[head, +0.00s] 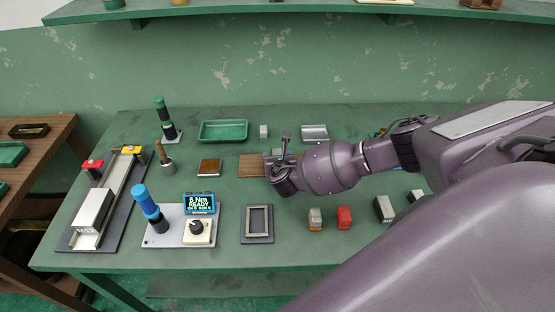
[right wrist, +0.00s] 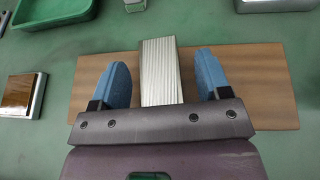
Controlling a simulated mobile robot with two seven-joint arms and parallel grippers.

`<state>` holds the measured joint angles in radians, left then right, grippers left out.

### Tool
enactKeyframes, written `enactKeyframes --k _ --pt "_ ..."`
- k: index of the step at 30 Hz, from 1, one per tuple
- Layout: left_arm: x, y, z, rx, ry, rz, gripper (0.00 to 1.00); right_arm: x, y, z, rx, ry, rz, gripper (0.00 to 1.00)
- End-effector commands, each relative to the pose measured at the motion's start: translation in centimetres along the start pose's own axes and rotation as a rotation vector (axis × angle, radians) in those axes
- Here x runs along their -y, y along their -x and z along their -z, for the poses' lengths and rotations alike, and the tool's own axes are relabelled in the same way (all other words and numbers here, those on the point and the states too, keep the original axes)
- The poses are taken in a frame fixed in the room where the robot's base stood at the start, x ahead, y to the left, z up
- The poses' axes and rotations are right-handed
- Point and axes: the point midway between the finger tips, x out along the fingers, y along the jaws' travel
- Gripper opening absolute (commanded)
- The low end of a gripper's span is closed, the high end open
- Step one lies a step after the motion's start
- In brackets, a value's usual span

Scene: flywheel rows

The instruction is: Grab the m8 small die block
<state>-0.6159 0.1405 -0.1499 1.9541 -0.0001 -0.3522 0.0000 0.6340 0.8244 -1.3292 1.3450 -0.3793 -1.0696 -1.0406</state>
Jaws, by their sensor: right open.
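A grey metal block with a ridged top (right wrist: 160,72), which looks like the die block, lies on a brown wooden board (right wrist: 245,85). I cannot read any m8 mark on it. My right gripper (right wrist: 167,85) is open, with one blue finger on each side of the block and a gap to each. The near end of the block is hidden behind the gripper body. In the head view the right gripper (head: 281,155) is over the right part of the board (head: 250,166), and the arm hides much of the block. My left gripper is not in view.
Behind the board are a small silver block (head: 264,131), a silver tray (head: 314,131) and a green tray (head: 223,131). A brown-topped square block (head: 209,167) lies to the left. A framed fixture (head: 257,223) and a red block (head: 344,217) stand in front.

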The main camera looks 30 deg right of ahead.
Motion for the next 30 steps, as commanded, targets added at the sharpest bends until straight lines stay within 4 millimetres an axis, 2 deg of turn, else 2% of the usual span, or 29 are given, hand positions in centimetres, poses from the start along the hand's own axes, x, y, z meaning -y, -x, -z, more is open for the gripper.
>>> enactKeyframes --k 2,15,30 --pt "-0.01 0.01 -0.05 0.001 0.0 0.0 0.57 0.0 0.01 0.01 0.0 0.0 0.0 0.69" --pt "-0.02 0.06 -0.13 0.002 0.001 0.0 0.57 0.03 0.02 0.02 0.0 0.0 0.001 0.01" --pt "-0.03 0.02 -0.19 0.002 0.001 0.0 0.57 0.0 0.22 -0.9 0.004 -0.002 0.0 0.0"
